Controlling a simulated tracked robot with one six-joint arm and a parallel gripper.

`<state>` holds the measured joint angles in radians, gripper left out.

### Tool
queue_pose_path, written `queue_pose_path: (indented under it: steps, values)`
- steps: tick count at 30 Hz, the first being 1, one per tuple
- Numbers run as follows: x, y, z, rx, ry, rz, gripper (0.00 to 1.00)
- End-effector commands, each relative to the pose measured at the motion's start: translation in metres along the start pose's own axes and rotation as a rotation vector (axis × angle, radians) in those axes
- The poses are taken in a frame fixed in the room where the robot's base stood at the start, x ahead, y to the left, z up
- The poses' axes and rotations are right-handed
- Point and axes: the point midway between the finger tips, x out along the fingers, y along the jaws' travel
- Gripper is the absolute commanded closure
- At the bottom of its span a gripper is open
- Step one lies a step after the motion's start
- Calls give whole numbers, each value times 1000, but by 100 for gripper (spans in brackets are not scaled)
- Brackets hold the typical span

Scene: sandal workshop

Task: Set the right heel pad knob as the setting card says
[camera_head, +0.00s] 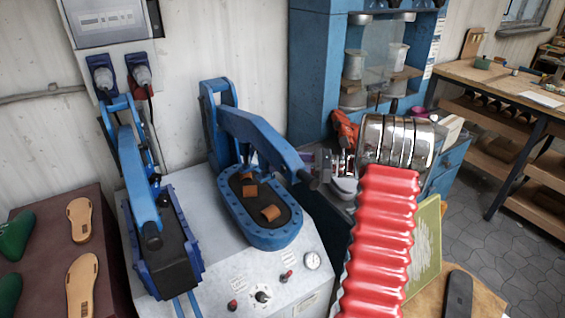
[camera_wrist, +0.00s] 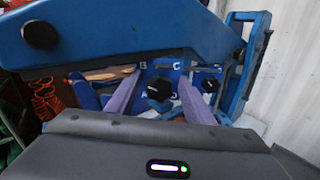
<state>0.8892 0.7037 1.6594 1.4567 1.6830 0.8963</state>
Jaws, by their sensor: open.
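In the wrist view my gripper (camera_wrist: 160,82) is open, with its two purple fingers apart. A black knob (camera_wrist: 159,89) on a blue plate with white marks shows between the fingers. I cannot tell whether they touch it. A second black knob (camera_wrist: 210,85) is just right of the right finger. I cannot tell which is the right heel pad knob, nor read a pointer on either.
A blue beam (camera_wrist: 110,35) crosses above the fingers in the wrist view, and an orange coil (camera_wrist: 44,98) hangs left.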

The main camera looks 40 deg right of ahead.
Motion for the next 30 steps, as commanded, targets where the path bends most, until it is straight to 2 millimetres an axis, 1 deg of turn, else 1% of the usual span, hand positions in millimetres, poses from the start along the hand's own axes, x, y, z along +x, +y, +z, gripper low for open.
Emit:
queue_pose_path:
  steps: [2, 20, 25, 30]
  values:
    - [0, 0, 0, 0, 0, 0, 52]
    - [0, 0, 0, 0, 0, 0, 94]
    - [0, 0, 0, -15, 0, 0, 94]
    - [0, 0, 0, -93, 0, -1, 94]
